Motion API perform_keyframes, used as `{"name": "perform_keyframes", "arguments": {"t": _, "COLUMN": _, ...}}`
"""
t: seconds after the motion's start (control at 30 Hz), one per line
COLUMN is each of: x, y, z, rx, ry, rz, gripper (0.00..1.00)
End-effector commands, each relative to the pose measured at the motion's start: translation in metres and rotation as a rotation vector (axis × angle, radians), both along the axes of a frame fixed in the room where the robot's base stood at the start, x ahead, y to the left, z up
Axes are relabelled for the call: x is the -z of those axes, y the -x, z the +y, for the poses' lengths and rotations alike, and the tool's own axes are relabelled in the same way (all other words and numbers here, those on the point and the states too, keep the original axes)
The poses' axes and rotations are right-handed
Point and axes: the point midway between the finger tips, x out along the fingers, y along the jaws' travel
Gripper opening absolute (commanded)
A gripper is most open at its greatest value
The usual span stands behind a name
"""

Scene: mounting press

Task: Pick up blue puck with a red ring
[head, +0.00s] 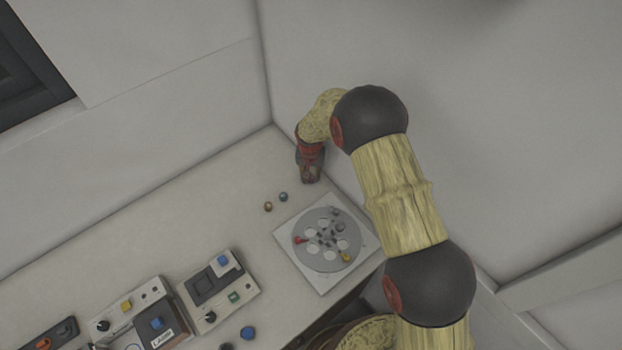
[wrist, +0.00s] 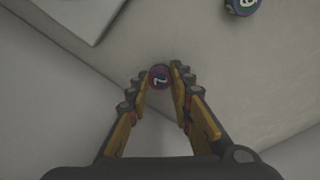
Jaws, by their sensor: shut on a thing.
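My gripper (wrist: 161,76) is shut on a small round puck (wrist: 159,77). The puck has a dark blue face with a pale mark and a reddish ring around it, and it sits between the two fingertips. In the head view my gripper (head: 310,177) is low at the back corner of the table, beyond the round plate. The held puck cannot be made out there. I cannot tell whether the puck is touching the table or is raised.
Two small pucks, one bluish (head: 283,197) and one tan (head: 268,207), stand near the square board with a round plate (head: 291,264). Another puck (wrist: 243,5) shows at the wrist view's top edge. Walls stand close behind my gripper. Control boxes (head: 247,294) are at front left.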

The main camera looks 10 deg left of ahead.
Motion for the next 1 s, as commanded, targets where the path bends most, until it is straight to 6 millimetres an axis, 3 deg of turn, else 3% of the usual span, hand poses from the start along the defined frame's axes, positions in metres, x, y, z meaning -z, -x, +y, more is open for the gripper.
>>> {"name": "perform_keyframes", "arguments": {"t": 0.2, "x": 0.000, "y": 0.000, "z": 0.000, "rx": 0.000, "ry": 0.000, "rz": 0.000, "gripper": 0.04}}
{"name": "perform_keyframes", "arguments": {"t": 0.57, "x": -0.005, "y": -0.001, "z": 0.000, "rx": 0.000, "ry": -0.001, "rz": -0.001, "gripper": 0.04}}
{"name": "perform_keyframes", "arguments": {"t": 0.8, "x": -0.035, "y": -0.001, "z": 0.001, "rx": 0.000, "ry": -0.001, "rz": -0.004, "gripper": 0.04}}
{"name": "perform_keyframes", "arguments": {"t": 1.0, "x": -0.063, "y": 0.021, "z": -0.012, "rx": 0.000, "ry": -0.001, "rz": -0.002, "gripper": 0.04}}
